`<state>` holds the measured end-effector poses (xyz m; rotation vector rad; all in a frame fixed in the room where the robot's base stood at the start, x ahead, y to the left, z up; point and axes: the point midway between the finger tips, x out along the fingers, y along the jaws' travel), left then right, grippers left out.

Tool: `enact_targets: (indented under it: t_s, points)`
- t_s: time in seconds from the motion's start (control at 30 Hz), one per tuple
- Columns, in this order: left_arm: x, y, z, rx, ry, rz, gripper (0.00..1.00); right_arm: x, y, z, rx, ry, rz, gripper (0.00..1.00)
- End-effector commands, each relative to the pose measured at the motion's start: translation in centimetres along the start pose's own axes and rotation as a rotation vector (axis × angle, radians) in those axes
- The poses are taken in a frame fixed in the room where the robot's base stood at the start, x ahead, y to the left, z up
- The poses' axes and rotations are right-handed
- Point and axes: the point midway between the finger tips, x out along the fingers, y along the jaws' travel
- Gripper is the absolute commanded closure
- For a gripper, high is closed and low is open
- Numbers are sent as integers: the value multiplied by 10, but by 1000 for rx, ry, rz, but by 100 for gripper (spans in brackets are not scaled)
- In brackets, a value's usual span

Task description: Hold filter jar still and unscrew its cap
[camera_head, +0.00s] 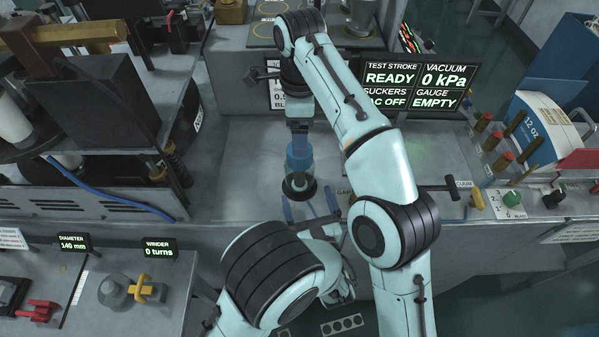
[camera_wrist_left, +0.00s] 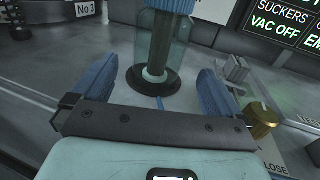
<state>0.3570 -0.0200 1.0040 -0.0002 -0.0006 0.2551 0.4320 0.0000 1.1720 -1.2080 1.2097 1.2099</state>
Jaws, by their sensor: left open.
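The filter jar (camera_head: 299,160) stands upright on the grey bench, its clear bluish body over a dark round base. In the left wrist view the jar (camera_wrist_left: 162,45) shows a dark central tube and a blue ribbed part at its top, cut off by the frame; I cannot tell if this is the cap or a finger. My left gripper (camera_head: 311,210) is open and empty, its blue fingers pointing at the jar from the near side, the jar beyond their tips. My right gripper (camera_head: 298,130) reaches down from above onto the jar's top, hiding the cap; its jaws cannot be made out.
A status panel (camera_head: 416,86) reading READY and 0 kPa stands behind, right of my right arm. A dark machine with a blue hose (camera_head: 110,194) is at left. Pegs (camera_head: 492,141) and a green button (camera_head: 511,199) are at right. Bench left of the jar is clear.

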Motion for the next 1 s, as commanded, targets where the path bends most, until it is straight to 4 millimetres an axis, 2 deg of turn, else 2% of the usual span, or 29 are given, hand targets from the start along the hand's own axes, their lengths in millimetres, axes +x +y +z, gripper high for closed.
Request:
enact_targets:
  t_s: [0.03, 0.2, 0.4, 0.8, 0.97, 1.0]
  points:
    - [12, 1, 1, -2, -1, 5, 0, 0, 0, 0, 0, 0, -1, 17]
    - [42, 1, 1, -1, -1, 5, 0, 0, 0, 0, 0, 0, -1, 17]
    - [64, 1, 0, -1, -1, 2, 0, 0, 0, 0, -1, 0, -1, 17]
    - [70, 1, 1, 0, -1, 1, 0, 0, 0, 0, -1, 0, -2, 17]
    - [70, 1, 1, 0, -1, 1, 52, 0, 0, 0, -1, 0, -2, 17]
    - [70, 1, 1, 0, 0, 1, 65, 0, 0, 0, -1, 0, -2, 17]
